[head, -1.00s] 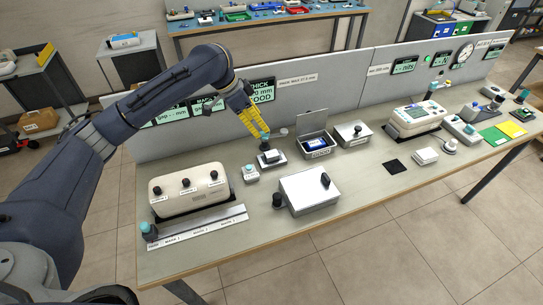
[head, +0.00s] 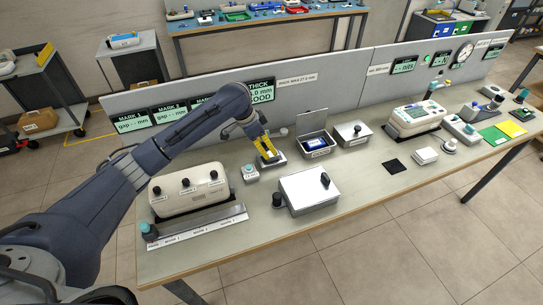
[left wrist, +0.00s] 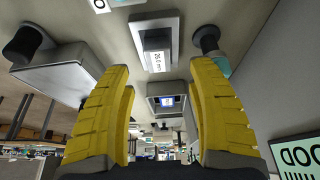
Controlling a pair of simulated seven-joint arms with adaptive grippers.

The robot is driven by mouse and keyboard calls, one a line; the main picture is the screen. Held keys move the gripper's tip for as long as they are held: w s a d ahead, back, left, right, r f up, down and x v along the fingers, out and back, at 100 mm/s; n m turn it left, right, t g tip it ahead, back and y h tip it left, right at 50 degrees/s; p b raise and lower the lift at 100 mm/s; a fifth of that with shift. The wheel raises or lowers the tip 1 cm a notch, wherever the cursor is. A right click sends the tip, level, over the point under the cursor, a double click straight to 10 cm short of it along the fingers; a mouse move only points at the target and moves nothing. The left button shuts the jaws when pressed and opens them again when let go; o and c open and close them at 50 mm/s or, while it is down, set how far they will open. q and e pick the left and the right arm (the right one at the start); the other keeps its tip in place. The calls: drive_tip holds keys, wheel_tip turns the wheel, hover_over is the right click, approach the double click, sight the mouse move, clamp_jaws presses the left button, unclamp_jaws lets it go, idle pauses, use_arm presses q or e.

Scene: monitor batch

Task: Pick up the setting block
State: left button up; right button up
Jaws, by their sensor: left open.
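The block (left wrist: 154,40) that I take for the setting block is dark grey with a white millimetre label. It sits on a light grey plate (left wrist: 172,24) in the left wrist view. In the head view the block (head: 273,157) is partly hidden by my left gripper (head: 265,147). The left gripper's yellow fingers point down just above the block. In the left wrist view the gripper (left wrist: 158,70) is open, with the block seen between and beyond the fingertips. Contact is not visible. My right gripper is out of view.
A black knob with a teal part (left wrist: 208,42) stands close beside the plate. A small white unit (head: 250,173), a grey box (head: 308,192) and an open case with a blue screen (head: 317,144) surround it. The partition (head: 330,90) stands behind.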

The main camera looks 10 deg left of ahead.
sight(271, 154)
use_arm(q)
drive_tip(key=shift+x, duration=2.75)
drive_tip(key=shift+s, duration=0.1)
clamp_jaws()
